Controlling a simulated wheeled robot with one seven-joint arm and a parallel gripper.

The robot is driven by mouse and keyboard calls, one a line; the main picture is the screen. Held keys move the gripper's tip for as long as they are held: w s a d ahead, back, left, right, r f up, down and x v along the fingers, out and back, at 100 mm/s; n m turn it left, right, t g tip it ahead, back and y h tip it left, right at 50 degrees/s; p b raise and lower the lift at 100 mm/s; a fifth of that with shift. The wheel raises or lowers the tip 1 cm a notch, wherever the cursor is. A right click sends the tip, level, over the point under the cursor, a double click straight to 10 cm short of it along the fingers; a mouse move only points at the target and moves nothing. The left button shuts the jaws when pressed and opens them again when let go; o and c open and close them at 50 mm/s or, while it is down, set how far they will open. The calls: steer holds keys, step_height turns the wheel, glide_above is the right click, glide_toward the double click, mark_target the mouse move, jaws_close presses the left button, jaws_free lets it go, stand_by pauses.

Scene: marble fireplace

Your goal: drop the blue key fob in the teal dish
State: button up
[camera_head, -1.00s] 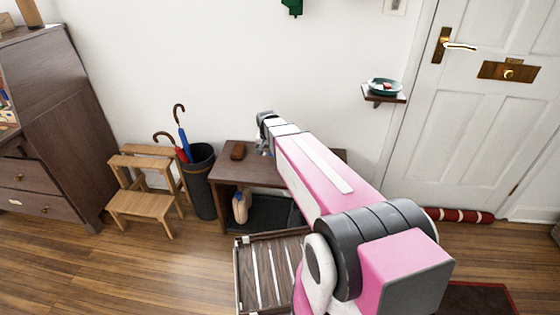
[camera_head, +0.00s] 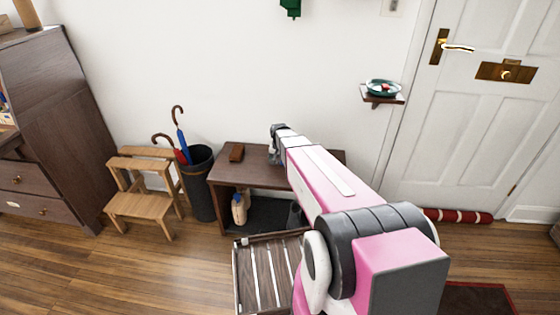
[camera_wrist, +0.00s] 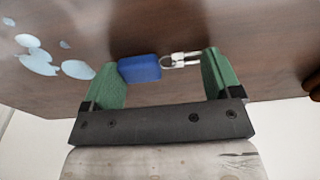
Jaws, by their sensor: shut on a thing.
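The blue key fob (camera_wrist: 140,68) shows in the wrist view with a metal ring and clasp on its right. It sits between the green finger pads of my gripper (camera_wrist: 161,60), which is shut on it. In the head view my gripper (camera_head: 276,150) is over the dark wooden bench, left of the dish; the fob is too small to make out there. The gap between fob and bench top is hard to judge.
The small wall shelf (camera_head: 395,99) is beside the white door (camera_head: 480,150). An umbrella bin (camera_head: 201,185) and step stool (camera_head: 140,205) stand left. The wall between bench and shelf is clear.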

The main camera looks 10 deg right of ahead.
steer(key=o, duration=0.6)
steer(key=shift+f, duration=0.1)
steer(key=shift+o, duration=1)
